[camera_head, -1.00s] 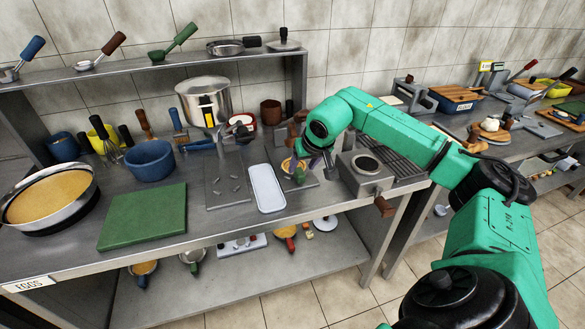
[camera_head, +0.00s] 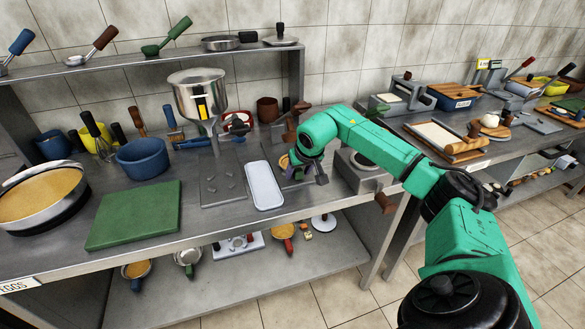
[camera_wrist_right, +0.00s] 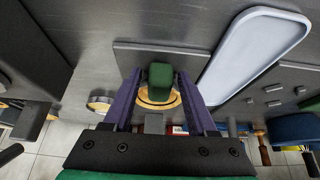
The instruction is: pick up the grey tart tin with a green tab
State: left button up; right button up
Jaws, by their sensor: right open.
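The tart tin (camera_wrist_right: 147,100) shows in the right wrist view as a round, yellowish-filled shape with its green tab (camera_wrist_right: 160,74) pointing up the picture. My right gripper (camera_wrist_right: 160,80) is open, with one purple finger on each side of the tab and tin. I cannot tell whether the fingers touch them. In the head view, my right gripper (camera_head: 308,180) is low over the board right of the white tray and hides most of the tin (camera_head: 284,161). My left gripper is not in view.
The white tray (camera_head: 264,186) lies close left of the gripper. A metal block with a round opening (camera_head: 360,165) stands close right. A steel funnel (camera_head: 198,95) stands behind. The green board (camera_head: 135,215) and blue bowl (camera_head: 146,159) are further left.

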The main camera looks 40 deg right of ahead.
grip_shut()
jog(key=shift+r, duration=0.1)
jog(key=shift+r+p, duration=3.1)
jog(key=shift+r, duration=0.4)
jog(key=shift+f, duration=0.1)
